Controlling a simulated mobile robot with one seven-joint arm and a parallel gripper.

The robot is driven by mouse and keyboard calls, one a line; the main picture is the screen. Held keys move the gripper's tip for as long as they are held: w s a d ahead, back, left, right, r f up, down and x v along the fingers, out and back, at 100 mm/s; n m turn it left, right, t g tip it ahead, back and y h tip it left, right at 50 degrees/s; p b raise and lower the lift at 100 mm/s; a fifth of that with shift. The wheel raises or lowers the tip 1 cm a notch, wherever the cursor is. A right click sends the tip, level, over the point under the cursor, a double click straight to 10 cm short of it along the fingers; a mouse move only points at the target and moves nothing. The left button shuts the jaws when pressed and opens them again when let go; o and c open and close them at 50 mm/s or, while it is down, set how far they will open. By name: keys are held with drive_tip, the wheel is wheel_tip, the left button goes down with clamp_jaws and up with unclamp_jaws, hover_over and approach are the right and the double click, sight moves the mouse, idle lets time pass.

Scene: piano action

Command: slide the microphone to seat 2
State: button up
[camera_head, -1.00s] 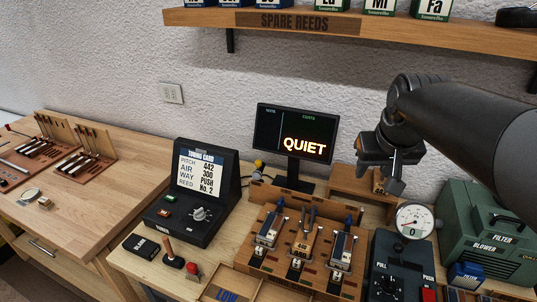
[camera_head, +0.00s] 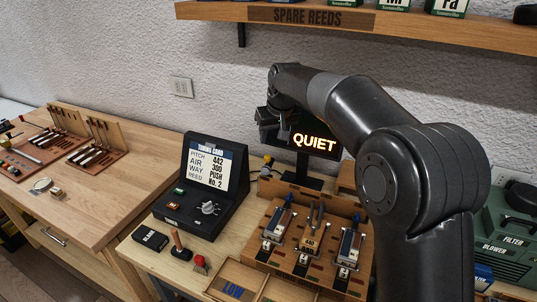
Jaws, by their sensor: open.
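A small yellow-topped item (camera_head: 267,162), perhaps the microphone, stands behind the right side of the tuner; it is too small to be sure. The wooden stand (camera_head: 259,252) holds three metal reed units side by side: a left one (camera_head: 277,227), a middle one (camera_head: 312,235) and a right one (camera_head: 349,245). Seat numbers are too small to read. My gripper (camera_head: 270,138) is open, up in front of the left part of the QUIET monitor, above and behind the stand. It touches nothing that I can see, and its fingertips are hard to make out.
The tuner with its tuning card (camera_head: 207,167) stands left of the stand. A LOW tray (camera_head: 216,283), a black block (camera_head: 150,239), a wooden-handled tool (camera_head: 180,247) and a red knob (camera_head: 200,262) lie in front. The shelf (camera_head: 420,22) overhangs above. My arm hides the gauge box.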

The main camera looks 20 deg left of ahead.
sight(268, 156)
drive_tip(key=x, duration=1)
drive_tip(key=shift+f, duration=0.15)
clamp_jaws()
